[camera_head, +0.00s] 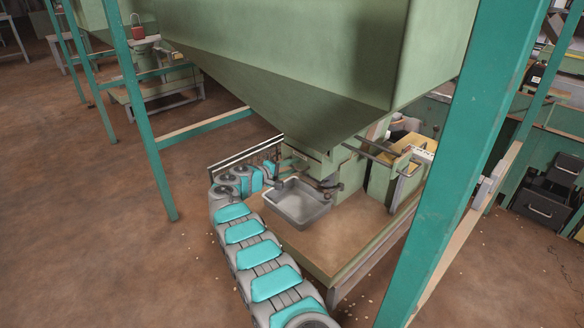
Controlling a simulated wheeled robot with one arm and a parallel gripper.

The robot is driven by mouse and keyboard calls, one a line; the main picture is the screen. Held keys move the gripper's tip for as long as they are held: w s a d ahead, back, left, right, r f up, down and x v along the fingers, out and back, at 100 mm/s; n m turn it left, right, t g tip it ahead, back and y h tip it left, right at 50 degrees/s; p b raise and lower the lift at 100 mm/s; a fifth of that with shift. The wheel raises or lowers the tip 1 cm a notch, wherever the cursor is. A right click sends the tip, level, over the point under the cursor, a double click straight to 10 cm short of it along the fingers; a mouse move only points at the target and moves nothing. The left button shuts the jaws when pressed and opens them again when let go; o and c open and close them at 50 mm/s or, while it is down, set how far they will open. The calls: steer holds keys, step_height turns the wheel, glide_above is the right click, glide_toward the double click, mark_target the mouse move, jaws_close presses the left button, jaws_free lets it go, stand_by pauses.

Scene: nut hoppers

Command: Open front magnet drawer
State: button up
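A large green hopper (330,55) tapers down to a green outlet housing (308,163) above a low table. The front magnet drawer cannot be told apart clearly; small dark fittings (328,185) show on the front of the housing. My arm, grey with turquoise covers, runs up from the bottom and bends right towards the housing. My gripper (277,183) is small and dark at the arm's end, close to the housing's left front. Its fingers are too small to tell whether they are open or touching anything.
A metal tray (297,222) sits on the table (335,245) below the outlet. Teal posts (455,170) stand right and left (135,110). A yellow-topped box (415,160) is right of the housing. Brown floor (90,240) is free at left.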

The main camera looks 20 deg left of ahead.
jaws_close()
stand_by(1.2)
